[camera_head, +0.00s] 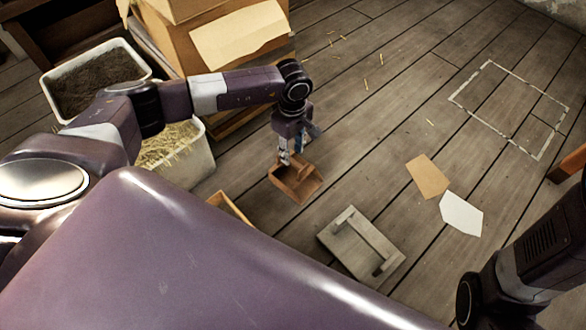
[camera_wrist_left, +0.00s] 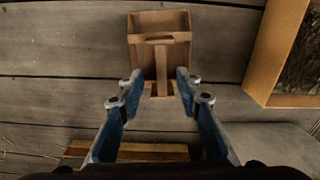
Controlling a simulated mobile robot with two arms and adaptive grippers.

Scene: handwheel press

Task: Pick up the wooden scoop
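The wooden scoop (camera_head: 297,182) is a brown open box-shaped scoop on the plank floor, near the middle of the head view. In the left wrist view the scoop (camera_wrist_left: 160,22) is at the top centre, with its handle pointing down toward my gripper. My left gripper (camera_head: 284,158) is over the handle end, and its fingers hide part of it in the head view. In the left wrist view the left gripper (camera_wrist_left: 158,80) is open, with the handle end between its fingertips and a gap on each side. My right gripper is not in view.
Two sheets, tan (camera_head: 428,176) and white (camera_head: 461,214), lie further right. The floor at upper right is mostly clear.

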